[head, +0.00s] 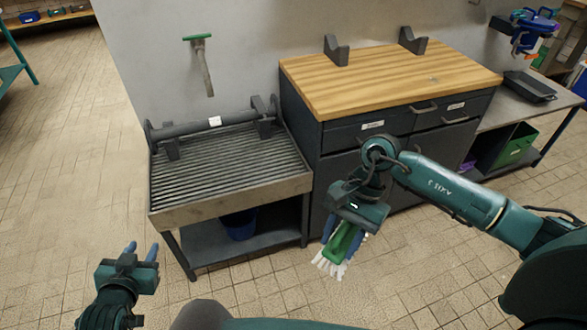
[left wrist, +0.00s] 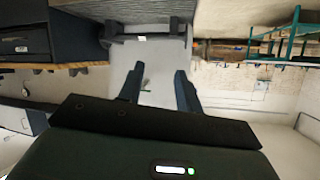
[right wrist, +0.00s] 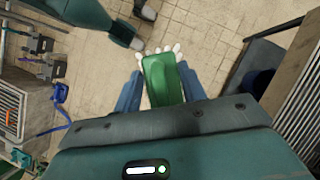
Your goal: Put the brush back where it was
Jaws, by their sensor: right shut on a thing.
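The brush (head: 343,243) has a green body and white bristles. My right gripper (head: 345,232) is shut on it and holds it above the tiled floor, in front of the dark cabinet, bristles pointing down. In the right wrist view the brush (right wrist: 166,80) sits between the two blue fingers, its bristles beyond the fingertips. My left gripper (head: 141,250) is open and empty at the lower left, in front of the grated table. Its spread fingers also show in the left wrist view (left wrist: 158,80).
A grated table (head: 185,213) carries a dark pipe (head: 195,126) with a white label. A green-topped tool (head: 202,65) hangs on the wall above it. The cabinet's wooden top (head: 380,82) holds two dark brackets (head: 337,50) and is otherwise clear. A black tray (head: 530,86) lies on the right table.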

